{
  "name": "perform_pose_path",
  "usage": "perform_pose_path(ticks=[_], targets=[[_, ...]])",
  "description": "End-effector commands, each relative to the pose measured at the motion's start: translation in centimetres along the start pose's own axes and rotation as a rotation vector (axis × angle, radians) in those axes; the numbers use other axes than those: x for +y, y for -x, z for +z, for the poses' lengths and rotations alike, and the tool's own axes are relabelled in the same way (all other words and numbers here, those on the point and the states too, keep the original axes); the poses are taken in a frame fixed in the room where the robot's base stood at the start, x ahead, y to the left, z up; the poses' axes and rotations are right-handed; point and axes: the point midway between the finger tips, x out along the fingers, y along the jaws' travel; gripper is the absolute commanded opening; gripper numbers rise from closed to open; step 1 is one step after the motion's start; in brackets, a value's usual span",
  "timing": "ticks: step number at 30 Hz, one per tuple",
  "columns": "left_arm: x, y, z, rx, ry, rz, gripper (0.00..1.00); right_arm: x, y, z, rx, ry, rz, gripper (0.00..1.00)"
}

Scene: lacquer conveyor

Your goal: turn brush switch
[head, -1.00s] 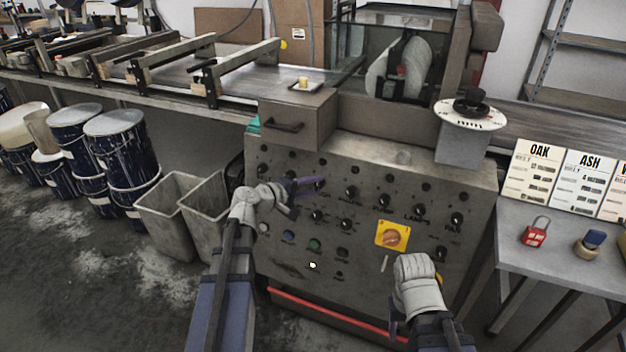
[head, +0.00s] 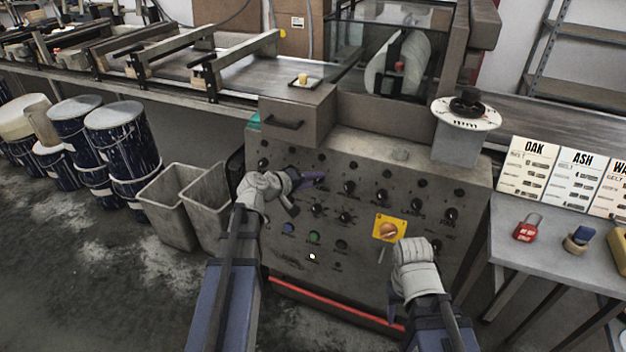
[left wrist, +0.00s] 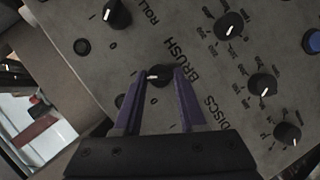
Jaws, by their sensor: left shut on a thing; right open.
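The brush switch (left wrist: 159,75) is a small black knob with a white pointer line, beside the printed word BRUSH on the grey control panel (head: 360,265). In the left wrist view it sits between the purple fingertips of my left gripper (left wrist: 162,78), which is shut on it. In the head view my left gripper (head: 313,179) reaches the upper left part of the panel, and its fingers hide the knob there. My right gripper (head: 394,298) is low in front of the panel, below the yellow switch, apart from the knobs; its fingers are mostly hidden by its wrist.
Several other black knobs surround the brush switch, including the ROLL knob (left wrist: 117,14). A drawer box (head: 297,122) juts out above the panel. Grey bins (head: 168,200) stand left, a side table (head: 550,250) right.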

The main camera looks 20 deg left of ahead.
Motion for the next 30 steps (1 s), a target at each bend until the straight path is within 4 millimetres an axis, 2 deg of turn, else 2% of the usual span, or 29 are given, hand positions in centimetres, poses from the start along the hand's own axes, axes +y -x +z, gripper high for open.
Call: perform_pose_path(ticks=[7, 8, 15, 23, 26, 30], targets=[[0.1, -0.1, -0.1, 0.003, 0.002, 0.003, 0.00, 0.0, 0.0, 0.0, 0.000, 0.000, 0.000, 0.50], [0.1, -0.1, -0.1, 0.003, 0.002, 0.003, 0.43, 0.0, 0.0, 0.0, 0.000, 0.000, 0.000, 0.50], [0.1, 0.0, -0.1, 0.001, 0.001, 0.002, 0.68, 0.0, 0.0, 0.0, 0.000, 0.000, 0.000, 0.50], [0.1, 0.2, 0.0, 0.001, 0.001, 0.001, 0.68, 0.0, 0.1, 0.0, 0.000, 0.000, 0.000, 0.50], [0.2, 1.4, -0.1, 0.003, 0.001, 0.000, 0.68, 0.1, 0.7, 0.0, 0.000, 0.000, 0.000, 0.50], [0.3, 3.8, -0.1, 0.003, 0.003, 0.000, 0.68, 0.2, 1.8, 0.1, 0.000, 0.000, 0.000, 0.50]])
